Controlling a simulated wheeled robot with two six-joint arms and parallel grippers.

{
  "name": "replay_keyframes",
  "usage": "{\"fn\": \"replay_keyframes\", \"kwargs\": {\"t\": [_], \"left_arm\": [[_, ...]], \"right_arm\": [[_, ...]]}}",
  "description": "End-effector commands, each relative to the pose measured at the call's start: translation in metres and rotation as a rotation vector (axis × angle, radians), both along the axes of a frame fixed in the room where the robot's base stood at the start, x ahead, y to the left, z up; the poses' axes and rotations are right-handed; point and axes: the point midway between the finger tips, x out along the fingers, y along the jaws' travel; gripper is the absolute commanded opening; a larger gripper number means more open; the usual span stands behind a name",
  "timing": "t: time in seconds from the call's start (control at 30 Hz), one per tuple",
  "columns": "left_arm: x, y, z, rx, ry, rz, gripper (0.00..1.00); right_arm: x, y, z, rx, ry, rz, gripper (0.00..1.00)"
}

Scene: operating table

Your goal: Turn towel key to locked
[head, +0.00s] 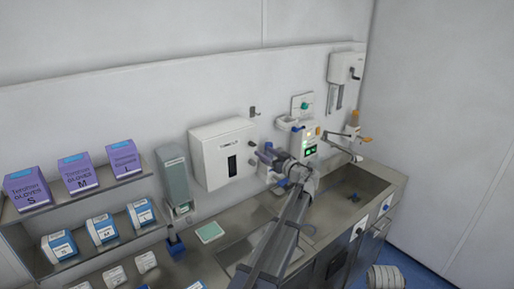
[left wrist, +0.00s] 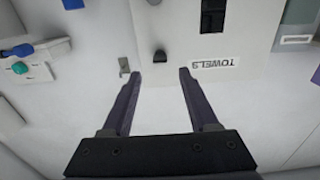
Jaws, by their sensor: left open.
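The white towel dispenser (head: 218,168) hangs on the back wall in the head view, with a dark slot in its front. In the left wrist view the dispenser (left wrist: 205,30) appears upside down, with its TOWELS label. A small dark key (left wrist: 160,56) sticks out from the dispenser near its edge. Its turned position is hard to tell. My left gripper (head: 264,155) is beside the dispenser's right side. In the left wrist view, my left gripper (left wrist: 157,72) is open and empty, its fingertips pointing at the dispenser on either side of the key, apart from it.
A metal hook (left wrist: 124,67) is on the wall beside the dispenser. A lit control panel (head: 309,143) and a sink (head: 340,205) are to the right. A grey dispenser (head: 174,172) and glove boxes (head: 80,172) on shelves are to the left.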

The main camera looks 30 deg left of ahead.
Motion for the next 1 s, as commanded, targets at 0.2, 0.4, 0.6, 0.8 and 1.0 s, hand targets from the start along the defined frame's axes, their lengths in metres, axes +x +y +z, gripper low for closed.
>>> {"fn": "replay_keyframes", "kwargs": {"t": [0.2,0.4,0.6,0.8,1.0], "left_arm": [[0.014,0.033,0.000,-0.001,0.001,0.003,0.60],[0.021,0.050,0.000,-0.001,0.001,0.002,0.60],[0.022,0.054,0.000,-0.001,0.002,0.001,0.60],[0.022,0.054,0.000,-0.001,0.002,0.001,0.57],[0.022,0.053,0.000,-0.001,0.002,0.001,0.34]], "right_arm": [[0.000,0.000,0.000,0.000,0.000,0.000,0.00],[0.000,0.000,0.000,0.000,0.000,0.000,0.00],[0.000,0.000,0.000,0.000,0.000,0.000,0.00],[0.000,0.000,0.000,0.000,0.000,0.000,0.00],[0.000,0.000,0.000,0.000,0.000,0.000,0.00]]}}
